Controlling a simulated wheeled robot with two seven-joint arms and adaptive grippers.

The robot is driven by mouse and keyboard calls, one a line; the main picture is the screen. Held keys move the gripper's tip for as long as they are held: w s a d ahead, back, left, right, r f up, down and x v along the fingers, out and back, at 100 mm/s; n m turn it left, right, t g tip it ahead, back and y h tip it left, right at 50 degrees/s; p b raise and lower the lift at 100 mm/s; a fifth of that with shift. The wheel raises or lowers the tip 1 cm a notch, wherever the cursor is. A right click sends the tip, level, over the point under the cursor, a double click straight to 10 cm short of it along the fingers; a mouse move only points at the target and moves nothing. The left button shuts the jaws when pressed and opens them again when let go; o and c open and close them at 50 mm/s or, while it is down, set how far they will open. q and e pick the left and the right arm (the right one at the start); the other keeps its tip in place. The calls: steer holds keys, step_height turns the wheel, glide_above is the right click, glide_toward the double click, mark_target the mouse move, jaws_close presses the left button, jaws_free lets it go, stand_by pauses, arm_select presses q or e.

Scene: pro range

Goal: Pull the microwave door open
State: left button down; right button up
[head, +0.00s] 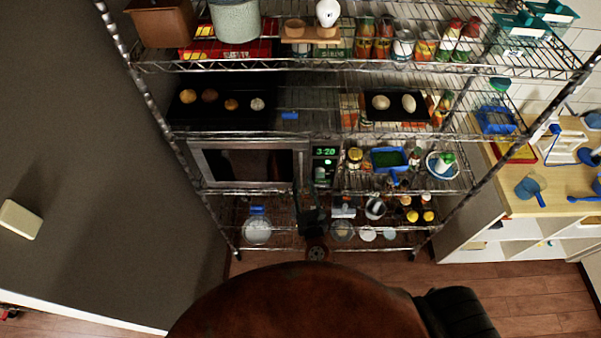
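The microwave (325,172) stands on a middle wire shelf. Its door (200,166) has a silver frame and a dark window and looks shut. A green 3:20 display shows on the panel at its right. A narrow upright strip at the door's right edge looks like the handle. My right gripper (305,190) is dark and small, just in front of the door's lower right corner. I cannot tell whether it touches the door or handle, or whether its fingers are open. My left gripper is not in view.
The wire rack's shelf above holds dark trays (220,118) with food. Jars, a blue container (388,160) and a plate stand right of the microwave. Bowls and cups fill the shelf below. A grey wall (80,150) is at left, a wooden-topped counter (515,195) at right.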

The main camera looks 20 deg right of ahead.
mark_target(301, 176)
steer(key=shift+w+d+p, duration=0.15)
steer(key=shift+w, duration=0.95)
steer(key=shift+w+d+p, duration=0.1)
steer(key=shift+w+p, duration=0.05)
steer(key=shift+w, duration=0.95)
jaws_close()
